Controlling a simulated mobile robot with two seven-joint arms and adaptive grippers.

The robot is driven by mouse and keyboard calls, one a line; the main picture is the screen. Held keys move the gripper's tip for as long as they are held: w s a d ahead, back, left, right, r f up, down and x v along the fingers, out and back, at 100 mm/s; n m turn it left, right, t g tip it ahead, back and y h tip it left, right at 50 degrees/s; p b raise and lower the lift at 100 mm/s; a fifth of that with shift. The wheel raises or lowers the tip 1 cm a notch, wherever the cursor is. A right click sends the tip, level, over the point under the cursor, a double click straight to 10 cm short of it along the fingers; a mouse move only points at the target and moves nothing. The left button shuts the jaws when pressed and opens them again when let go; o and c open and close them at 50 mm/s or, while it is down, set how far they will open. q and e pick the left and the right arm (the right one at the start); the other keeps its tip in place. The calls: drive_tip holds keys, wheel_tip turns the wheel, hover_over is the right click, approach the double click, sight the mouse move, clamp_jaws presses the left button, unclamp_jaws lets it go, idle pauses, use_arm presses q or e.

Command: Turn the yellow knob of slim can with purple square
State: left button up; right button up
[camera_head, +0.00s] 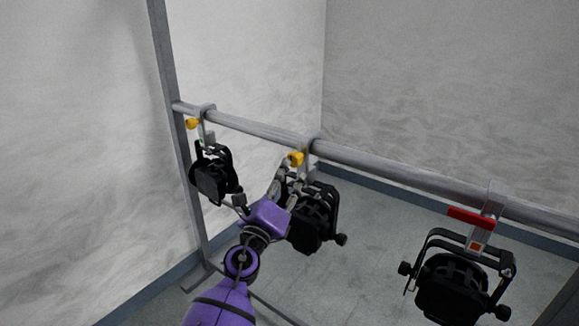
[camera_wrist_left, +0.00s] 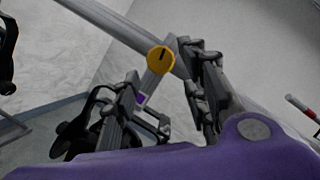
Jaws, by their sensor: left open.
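The middle can (camera_head: 315,218) is black and hangs from the rail by a grey clamp with a yellow knob (camera_head: 296,159). In the left wrist view the yellow knob (camera_wrist_left: 160,59) has a dark slot, and a small purple square (camera_wrist_left: 141,99) shows below it on the clamp. My left gripper (camera_head: 262,188) is open just in front of this can, partly covering it. In the left wrist view the left gripper (camera_wrist_left: 163,74) has its fingers spread, with the knob appearing between the tips. Whether they touch it I cannot tell. My right gripper is not in view.
A metal rail (camera_head: 385,171) runs across, carried by a post (camera_head: 169,75). Another black can (camera_head: 213,177) with a yellow knob hangs at left. A can (camera_head: 452,287) with a red handle (camera_head: 470,218) and orange square hangs at right. Walls stand behind.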

sight(297, 158)
use_arm(q)
drive_tip(key=shift+a+f+b+x, duration=0.1)
drive_tip(key=shift+b+x, duration=0.1)
drive_tip(key=shift+x, duration=1.05)
drive_tip(key=shift+a+f+b+x, duration=0.1)
drive_tip(key=shift+b+x, duration=0.05)
drive_tip(key=shift+x, duration=1.1)
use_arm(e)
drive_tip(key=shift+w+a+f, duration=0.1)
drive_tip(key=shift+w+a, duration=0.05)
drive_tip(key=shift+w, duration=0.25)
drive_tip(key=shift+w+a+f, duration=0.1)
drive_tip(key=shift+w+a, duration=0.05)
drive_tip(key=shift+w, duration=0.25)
use_arm(q)
drive_tip(key=shift+w, duration=0.15)
drive_tip(key=shift+c, duration=0.3)
drive_tip(key=c, duration=1)
drive_tip(key=shift+o, duration=0.2)
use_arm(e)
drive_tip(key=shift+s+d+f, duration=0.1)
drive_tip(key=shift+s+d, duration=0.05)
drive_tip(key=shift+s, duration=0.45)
use_arm(q)
drive_tip(key=shift+f, duration=0.1)
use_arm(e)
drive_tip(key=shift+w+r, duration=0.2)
